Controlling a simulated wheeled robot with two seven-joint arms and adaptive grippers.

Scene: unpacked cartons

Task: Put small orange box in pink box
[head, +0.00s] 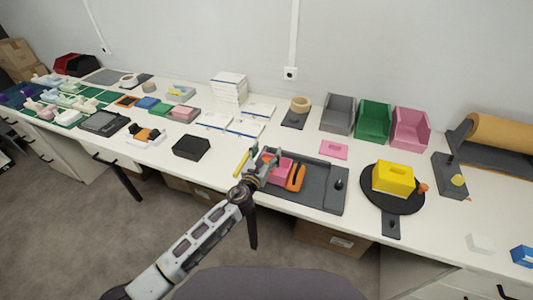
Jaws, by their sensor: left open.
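A small flat orange box (127,101) lies left of the middle on the long white table, in a row with blue, green and pink pieces. A low pink box (183,112) on a dark base ends that row at the right. A tall pink open bin (409,130) stands at the back right. A pink block (279,170) and an orange tool-like object (296,177) lie in a dark grey tray (325,188). My left gripper (262,164) is open over the tray's left end, beside the pink block. It looks empty. My right gripper is not in view.
A black box (191,147) sits left of my gripper, and a yellow stick-like object (242,163) is beside it. Grey (338,113) and green (373,120) bins stand beside the pink bin. A yellow box (393,177) sits on a round black stand.

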